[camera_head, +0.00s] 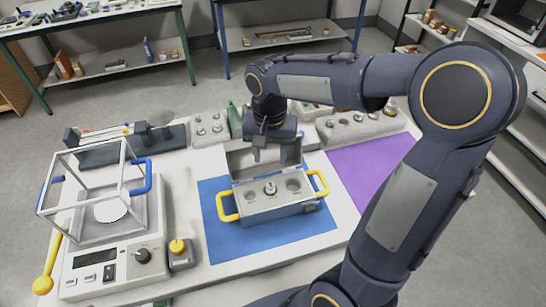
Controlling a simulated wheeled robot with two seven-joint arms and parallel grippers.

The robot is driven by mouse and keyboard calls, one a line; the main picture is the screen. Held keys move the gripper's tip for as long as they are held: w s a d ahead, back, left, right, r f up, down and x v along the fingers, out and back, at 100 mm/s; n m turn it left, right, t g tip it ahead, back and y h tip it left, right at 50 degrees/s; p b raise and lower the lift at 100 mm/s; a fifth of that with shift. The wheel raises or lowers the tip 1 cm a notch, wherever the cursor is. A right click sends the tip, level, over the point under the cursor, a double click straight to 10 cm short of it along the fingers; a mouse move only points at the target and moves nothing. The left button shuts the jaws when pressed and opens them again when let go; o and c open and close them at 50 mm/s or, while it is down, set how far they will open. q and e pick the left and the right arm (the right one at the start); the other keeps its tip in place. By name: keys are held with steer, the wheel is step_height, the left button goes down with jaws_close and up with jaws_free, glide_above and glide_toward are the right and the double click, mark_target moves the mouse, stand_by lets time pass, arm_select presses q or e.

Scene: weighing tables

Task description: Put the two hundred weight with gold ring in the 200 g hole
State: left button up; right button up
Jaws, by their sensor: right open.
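A grey weight box with yellow handles (275,210) sits open on the blue mat (232,240), its lid raised at the back. A metal weight (270,188) stands in the middle hole of its top. The right hole (293,185) looks empty, and the left hole (251,196) looks empty too. The hole labels and a gold ring are too small to tell. My right gripper (271,152) is open, pointing down above the back of the box by the raised lid. It appears apart from the weight. My left gripper is not in view.
A balance with a clear draught shield (110,235) stands at the left, with a small yellow-knobbed device (181,254) beside it. Grey blocks with metal weights stand at the back left (208,129) and back right (350,128). The purple mat (365,165) is bare where visible.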

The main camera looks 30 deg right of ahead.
steer(key=s+a+r+n+t+y, duration=0.1)
steer(key=s+a+n+t+y, duration=0.1)
steer(key=s, duration=0.6)
steer(key=s+a+r+n+t+y, duration=0.1)
steer(key=s+a+n+t, duration=0.1)
steer(key=s, duration=0.6)
steer(key=shift+s+n+t+y, duration=0.4)
steer(key=shift+n+t, duration=0.4)
steer(key=shift+c, duration=0.2)
